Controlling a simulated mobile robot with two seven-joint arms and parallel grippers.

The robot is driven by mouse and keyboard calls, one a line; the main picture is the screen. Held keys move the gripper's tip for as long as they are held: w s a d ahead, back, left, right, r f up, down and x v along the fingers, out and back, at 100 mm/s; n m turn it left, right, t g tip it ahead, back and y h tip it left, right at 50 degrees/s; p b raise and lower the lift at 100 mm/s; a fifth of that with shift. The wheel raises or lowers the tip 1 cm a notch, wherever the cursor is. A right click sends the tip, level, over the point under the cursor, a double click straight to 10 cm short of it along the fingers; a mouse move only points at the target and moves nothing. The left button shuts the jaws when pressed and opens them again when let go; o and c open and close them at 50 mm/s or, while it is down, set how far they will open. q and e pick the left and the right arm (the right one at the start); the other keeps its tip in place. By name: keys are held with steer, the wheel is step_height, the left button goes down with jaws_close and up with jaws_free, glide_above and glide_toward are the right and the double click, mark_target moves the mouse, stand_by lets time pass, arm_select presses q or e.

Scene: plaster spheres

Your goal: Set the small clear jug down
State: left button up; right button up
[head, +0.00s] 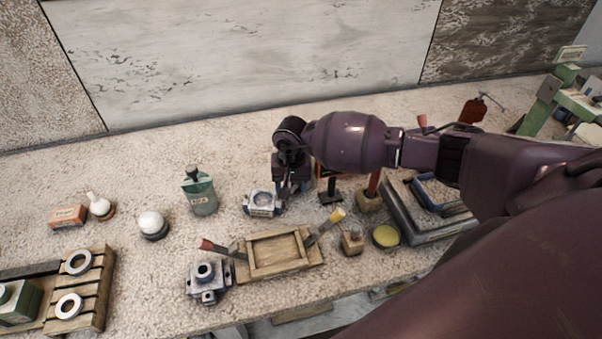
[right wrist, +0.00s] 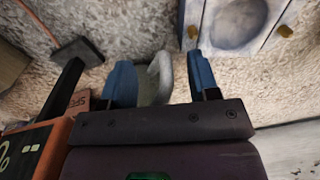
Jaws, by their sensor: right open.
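My right gripper (head: 292,186) is low over the back middle of the bench in the head view, pointing down. In the right wrist view its two blue fingers (right wrist: 161,78) stand apart. A greyish see-through piece with a pale curved edge (right wrist: 154,82), which looks like the small clear jug, shows between the fingers, close to the left one. Whether it touches a finger or the bench I cannot tell. In the head view the jug is hidden by my gripper. My left gripper is not in view.
A grey block with a round hollow (head: 262,204) is close by the gripper, also in the right wrist view (right wrist: 238,22). A green stoppered bottle (head: 200,196), white ball (head: 152,225) and wooden tray (head: 315,257) stand around. A black-based stand (right wrist: 78,50) is nearby. Bench further back is clear.

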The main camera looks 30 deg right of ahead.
steer(key=shift+f, duration=0.35)
jaws_close()
steer(key=shift+r, duration=0.15)
